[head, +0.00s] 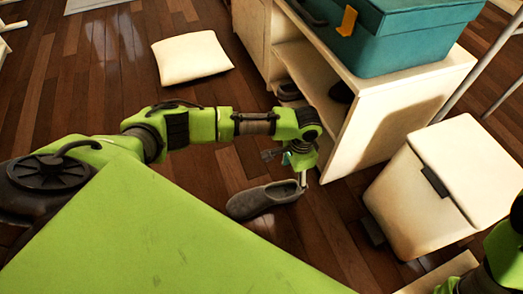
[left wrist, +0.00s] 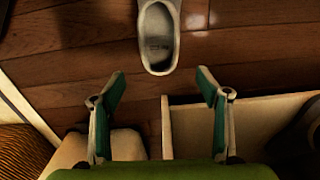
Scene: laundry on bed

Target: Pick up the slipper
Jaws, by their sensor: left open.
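A grey slipper (head: 258,201) lies on the wooden floor in the head view, its heel end toward my left gripper. In the left wrist view the slipper (left wrist: 159,40) is at the top middle, its opening and insole showing and its toe cut off by the frame. My left gripper (head: 301,180) points down at the slipper's heel end. In the left wrist view the left gripper (left wrist: 161,82) has its green-padded fingers spread wide, with nothing between them. The slipper's heel lies just beyond the fingertips. My right gripper is out of view.
A cream shelf cabinet (head: 378,128) stands close right of my left gripper, with dark footwear (head: 341,92) inside and a teal box (head: 405,35) on top. A white lidded bin (head: 415,205) stands at the right. A white cushion (head: 191,58) lies on otherwise clear floor behind.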

